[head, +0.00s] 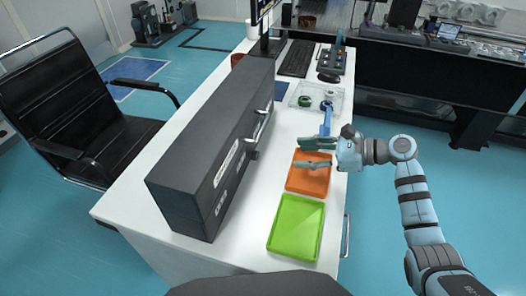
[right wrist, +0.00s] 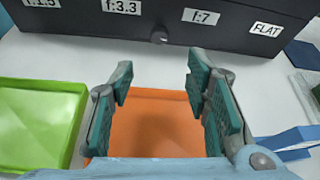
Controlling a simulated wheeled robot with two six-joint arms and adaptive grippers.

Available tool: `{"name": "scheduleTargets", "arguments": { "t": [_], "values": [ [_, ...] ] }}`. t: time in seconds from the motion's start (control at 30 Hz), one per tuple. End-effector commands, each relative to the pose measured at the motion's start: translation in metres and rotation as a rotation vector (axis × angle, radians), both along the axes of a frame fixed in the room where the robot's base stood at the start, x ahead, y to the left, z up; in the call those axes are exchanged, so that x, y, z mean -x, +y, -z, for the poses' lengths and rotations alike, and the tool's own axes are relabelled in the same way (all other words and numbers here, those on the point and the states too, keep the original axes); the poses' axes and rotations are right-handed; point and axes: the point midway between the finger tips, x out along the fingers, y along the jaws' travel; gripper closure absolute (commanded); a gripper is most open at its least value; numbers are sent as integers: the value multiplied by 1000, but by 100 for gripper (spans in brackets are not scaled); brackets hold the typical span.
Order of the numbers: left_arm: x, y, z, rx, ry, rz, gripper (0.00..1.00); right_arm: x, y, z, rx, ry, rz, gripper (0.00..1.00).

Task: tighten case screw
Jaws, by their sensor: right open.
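A long black case (head: 215,150) stands on the white table, its labelled front facing right. A small round dark screw knob (head: 253,154) sticks out low on that front, near the silver handle (head: 264,124). In the right wrist view the knob (right wrist: 159,36) sits at the case's lower edge, between and beyond my fingertips. My right gripper (head: 312,155) is open and empty above the orange tray, facing the case, apart from the knob. It also shows in the right wrist view (right wrist: 160,75), with teal finger pads spread. My left gripper is not in view.
The orange tray (head: 308,181) lies below my right gripper, with the green tray (head: 296,228) nearer. A blue object (head: 326,121) and a clear tray (head: 318,95) lie beyond. A keyboard (head: 297,58) is at the far end. A black chair (head: 70,105) stands left.

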Motion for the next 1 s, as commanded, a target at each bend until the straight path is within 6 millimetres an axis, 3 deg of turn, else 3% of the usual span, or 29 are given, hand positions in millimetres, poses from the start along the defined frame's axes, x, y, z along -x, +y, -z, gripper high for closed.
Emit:
{"name": "scheduleTargets", "arguments": {
  "t": [0.2,0.5,0.83,0.87,1.0],
  "values": [
    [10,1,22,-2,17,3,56,-22,48,25,-6,-1,-3,56],
    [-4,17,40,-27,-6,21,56,-47,98,47,-1,-1,-2,56],
    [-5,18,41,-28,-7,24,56,-50,105,48,0,-1,0,56],
    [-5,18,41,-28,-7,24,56,-50,105,47,0,-1,0,58],
    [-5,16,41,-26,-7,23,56,-50,105,48,0,0,0,80]
  ]
}}
